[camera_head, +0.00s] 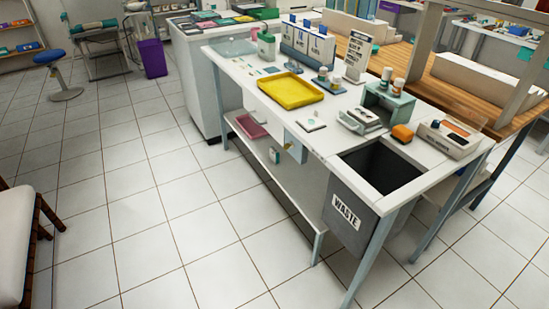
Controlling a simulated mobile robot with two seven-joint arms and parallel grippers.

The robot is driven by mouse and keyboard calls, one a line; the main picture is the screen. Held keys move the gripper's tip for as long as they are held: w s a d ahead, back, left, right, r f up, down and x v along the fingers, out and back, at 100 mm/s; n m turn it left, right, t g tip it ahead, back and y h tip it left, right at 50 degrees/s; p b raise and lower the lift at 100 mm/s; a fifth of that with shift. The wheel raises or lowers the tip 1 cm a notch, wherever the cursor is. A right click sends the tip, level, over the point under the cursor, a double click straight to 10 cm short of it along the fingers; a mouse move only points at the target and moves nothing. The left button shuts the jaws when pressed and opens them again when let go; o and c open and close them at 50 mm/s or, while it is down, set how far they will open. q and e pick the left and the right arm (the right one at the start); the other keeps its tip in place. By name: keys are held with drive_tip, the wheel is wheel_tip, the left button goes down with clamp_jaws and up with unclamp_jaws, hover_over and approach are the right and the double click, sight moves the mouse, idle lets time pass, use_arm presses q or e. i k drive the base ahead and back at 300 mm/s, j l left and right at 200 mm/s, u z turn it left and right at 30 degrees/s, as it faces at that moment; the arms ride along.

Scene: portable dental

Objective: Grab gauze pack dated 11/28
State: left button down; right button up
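No gauze pack with a readable 11/28 date shows; the print on the small items is too small to read. A small flat white item (312,124), possibly a pack, lies on the white worktable (262,84) in front of the yellow tray (291,92). A stack of whitish items (360,120) sits beside a grey-green stand (388,103) with small bottles on top. Neither of my grippers is in view.
A chair (18,245) stands at left, a blue stool (50,57) farther back. Tiled floor between is clear.

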sight(273, 153)
drive_tip(key=i+z, duration=0.1)
drive_tip(key=z, duration=0.6)
drive_tip(key=i+j+z, duration=0.15)
drive_tip(key=j+z, duration=0.2)
drive_tip(key=i+j+z, duration=0.15)
drive_tip(key=j+z, duration=0.2)
drive_tip(key=i+j+z, duration=0.15)
drive_tip(key=j, duration=0.15)
drive_tip(key=j+z, duration=0.15)
drive_tip(key=j, duration=0.2)
drive_tip(key=i+j, duration=0.1)
drive_tip(key=j, duration=0.4)
drive_tip(key=i+j+z, duration=0.1)
drive_tip(key=j, duration=0.4)
drive_tip(key=i+j, duration=0.1)
drive_tip(key=j, duration=0.35)
drive_tip(key=i+j, duration=0.1)
drive_tip(key=j, duration=0.4)
drive_tip(key=z, duration=0.05)
